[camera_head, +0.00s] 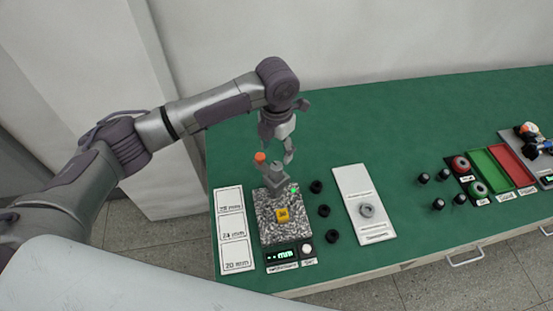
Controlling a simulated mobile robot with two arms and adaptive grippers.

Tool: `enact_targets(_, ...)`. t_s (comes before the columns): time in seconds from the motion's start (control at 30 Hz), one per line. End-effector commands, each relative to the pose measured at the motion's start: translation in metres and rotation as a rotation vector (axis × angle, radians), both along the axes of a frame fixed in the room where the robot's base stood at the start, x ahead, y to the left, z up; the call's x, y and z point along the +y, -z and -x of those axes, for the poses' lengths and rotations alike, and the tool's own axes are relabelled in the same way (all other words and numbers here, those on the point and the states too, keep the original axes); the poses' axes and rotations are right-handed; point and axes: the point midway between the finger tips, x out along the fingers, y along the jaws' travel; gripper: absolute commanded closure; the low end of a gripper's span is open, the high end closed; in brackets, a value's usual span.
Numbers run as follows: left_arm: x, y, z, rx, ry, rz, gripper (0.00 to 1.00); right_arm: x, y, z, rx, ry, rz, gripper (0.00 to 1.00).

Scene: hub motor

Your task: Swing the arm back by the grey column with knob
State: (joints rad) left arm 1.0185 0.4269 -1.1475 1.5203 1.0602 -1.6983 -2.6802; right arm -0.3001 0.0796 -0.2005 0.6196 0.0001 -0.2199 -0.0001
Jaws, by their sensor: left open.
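The grey column (274,180) stands at the back of a speckled stone plate (269,233), with a grey arm at it. Its orange-red knob (260,157) shows at the upper left. A yellow block (282,215) sits on the plate, in front of the column. My left gripper (276,154) is open and points down, just above and behind the column, with its fingers close to the knob. I cannot tell whether a finger touches the knob or column. My right gripper is out of view.
A display unit (283,256) stands before the plate. White size cards (232,230) lie left, black rings (323,210) and a white panel with a grey ring (353,185) right. Green (488,169) and red (511,163) trays stand farther right. Green tabletop behind is clear.

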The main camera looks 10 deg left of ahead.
Motion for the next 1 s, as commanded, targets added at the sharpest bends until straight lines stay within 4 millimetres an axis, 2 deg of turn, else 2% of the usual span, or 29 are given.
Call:
enact_targets(0.1, 0.0, -0.023, -0.001, -0.003, 0.0, 0.001, 0.38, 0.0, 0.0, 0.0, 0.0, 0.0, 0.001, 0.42)
enact_targets(0.3, 0.0, -0.042, 0.0, -0.001, 0.0, 0.0, 0.38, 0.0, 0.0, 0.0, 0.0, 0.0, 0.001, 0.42)
enact_targets(1.0, 0.0, -0.044, 0.0, 0.0, 0.0, -0.001, 0.38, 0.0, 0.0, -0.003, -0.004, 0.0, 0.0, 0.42)
